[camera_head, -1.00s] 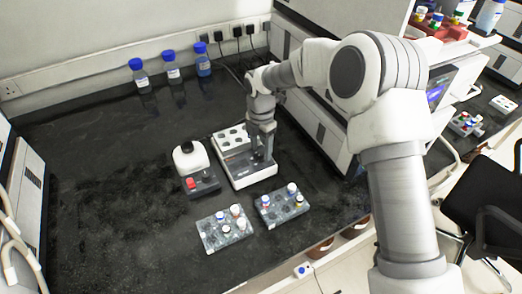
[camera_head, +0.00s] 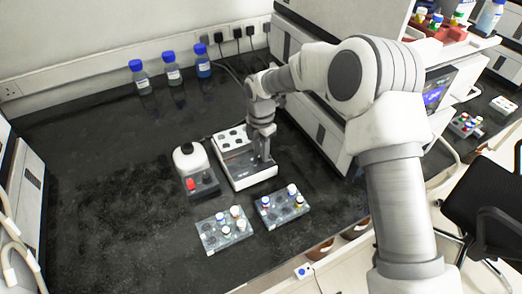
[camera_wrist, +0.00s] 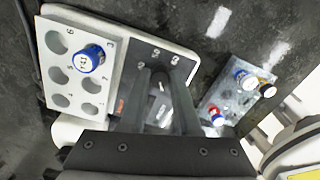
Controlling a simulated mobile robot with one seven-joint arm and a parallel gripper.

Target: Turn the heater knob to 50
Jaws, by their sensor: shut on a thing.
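The heater (camera_head: 252,179) is a white box on the black bench with a white block of holes at its back. In the wrist view the heater's white rim (camera_wrist: 185,55) surrounds a dark panel, and one blue-capped vial (camera_wrist: 88,60) stands in the numbered block. My gripper (camera_head: 263,158) points down over the heater's front part. In the wrist view my gripper's fingers (camera_wrist: 160,90) are shut on a grey knob (camera_wrist: 161,112), which they partly hide. I cannot read the knob's setting or the display.
A white device with a red part (camera_head: 191,184) stands close to the heater's left. Two grey vial racks, one left (camera_head: 212,242) and one right (camera_head: 270,217), stand in front. Several blue-capped bottles (camera_head: 172,74) stand at the back. The bench's left side is clear.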

